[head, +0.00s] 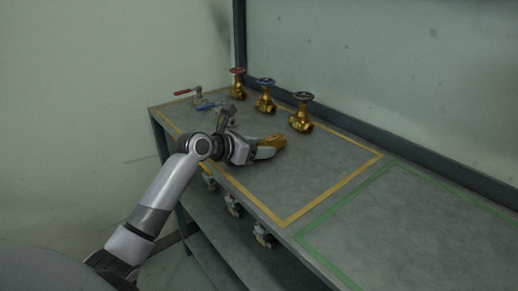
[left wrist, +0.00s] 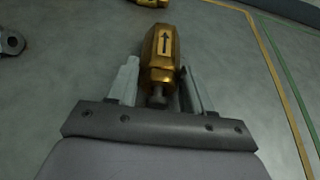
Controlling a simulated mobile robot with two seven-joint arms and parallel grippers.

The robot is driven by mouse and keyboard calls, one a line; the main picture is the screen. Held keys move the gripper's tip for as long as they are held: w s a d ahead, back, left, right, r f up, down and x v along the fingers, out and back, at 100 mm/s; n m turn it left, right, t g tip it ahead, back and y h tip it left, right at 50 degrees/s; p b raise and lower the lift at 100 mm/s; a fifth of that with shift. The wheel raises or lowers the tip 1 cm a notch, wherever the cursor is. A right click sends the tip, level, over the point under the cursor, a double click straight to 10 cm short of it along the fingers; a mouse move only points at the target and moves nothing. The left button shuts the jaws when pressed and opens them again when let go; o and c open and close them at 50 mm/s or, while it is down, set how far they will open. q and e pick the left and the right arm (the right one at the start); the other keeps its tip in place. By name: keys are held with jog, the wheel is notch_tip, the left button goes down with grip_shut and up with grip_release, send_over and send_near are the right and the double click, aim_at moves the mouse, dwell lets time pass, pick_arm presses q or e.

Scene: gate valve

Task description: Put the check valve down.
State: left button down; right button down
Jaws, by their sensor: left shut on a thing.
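The check valve (head: 271,144) is a brass body lying on its side, low at the grey bench top inside the yellow outline. In the left wrist view the check valve (left wrist: 160,50) shows a dark arrow on its upper face. My left gripper (head: 262,150) is shut on it, with one finger on each side in the left wrist view (left wrist: 158,85). I cannot tell whether the valve touches the bench. My right gripper is not in view.
Three brass gate valves with a red (head: 237,71), a blue (head: 265,81) and a dark handwheel (head: 303,96) stand along the back. Lever valves with red (head: 184,92) and blue handles (head: 208,106) stand at the left. The green-outlined area (head: 420,220) is clear.

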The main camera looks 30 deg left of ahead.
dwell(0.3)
pick_arm(q)
jog(key=shift+c, duration=2.3)
grip_release()
jog(key=p+v, duration=0.1)
jog(key=v, duration=1.1)
jog(key=shift+s, duration=0.1)
